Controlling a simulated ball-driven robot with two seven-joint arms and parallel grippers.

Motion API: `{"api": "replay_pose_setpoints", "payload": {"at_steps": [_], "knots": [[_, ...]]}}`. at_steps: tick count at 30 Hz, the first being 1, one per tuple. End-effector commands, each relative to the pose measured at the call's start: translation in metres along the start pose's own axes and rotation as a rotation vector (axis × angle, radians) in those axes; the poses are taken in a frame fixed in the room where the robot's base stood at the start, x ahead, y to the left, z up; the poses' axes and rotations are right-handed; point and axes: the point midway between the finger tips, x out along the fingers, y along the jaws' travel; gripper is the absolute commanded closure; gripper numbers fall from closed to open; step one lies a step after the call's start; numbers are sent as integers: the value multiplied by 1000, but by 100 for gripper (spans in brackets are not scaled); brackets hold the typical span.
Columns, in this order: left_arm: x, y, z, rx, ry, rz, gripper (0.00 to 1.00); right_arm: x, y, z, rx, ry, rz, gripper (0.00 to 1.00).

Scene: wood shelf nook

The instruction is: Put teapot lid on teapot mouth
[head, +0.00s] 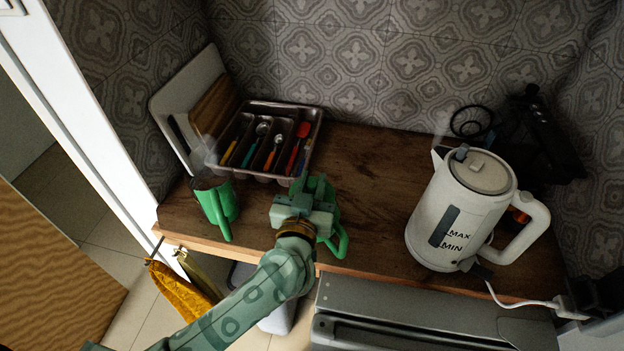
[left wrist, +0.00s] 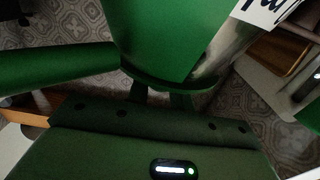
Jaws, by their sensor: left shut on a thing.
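My left gripper (head: 308,205) is over the front part of the wooden counter, shut on a green thing (head: 340,240). A curved green loop, like a handle, shows at its right, and the rest is mostly hidden by my gripper. In the left wrist view a large smooth green body (left wrist: 165,40) fills the top, with a white label with black lettering beside it. I cannot tell whether this is the teapot or its lid. No separate lid or open teapot mouth is clearly visible. My right gripper is not in view.
A green steaming mug (head: 217,205) stands left of my gripper. A cutlery tray (head: 312,150) is behind it. A white electric kettle (head: 455,215) with its lid on stands at right. Cutting boards (head: 180,100) lean at left. The counter between my gripper and the kettle is bare.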

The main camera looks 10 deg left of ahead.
Motion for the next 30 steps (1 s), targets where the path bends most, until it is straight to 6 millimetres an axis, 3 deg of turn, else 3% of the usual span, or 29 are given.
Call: {"api": "replay_pose_setpoints", "payload": {"at_steps": [2, 3, 5, 14, 18, 30], "knots": [[0, 0, 0, 0, 1, 0, 100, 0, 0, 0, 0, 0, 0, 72], [0, 0, 0, 0, 1, 0, 72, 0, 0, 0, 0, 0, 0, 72], [0, 0, 0, 0, 1, 0, 56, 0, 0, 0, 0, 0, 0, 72], [0, 0, -1, -1, 1, 0, 56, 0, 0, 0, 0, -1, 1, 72], [-2, 0, -13, -3, 1, 0, 56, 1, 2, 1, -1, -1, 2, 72], [-96, 0, -13, 0, -2, 1, 56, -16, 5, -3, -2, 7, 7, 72]]}}
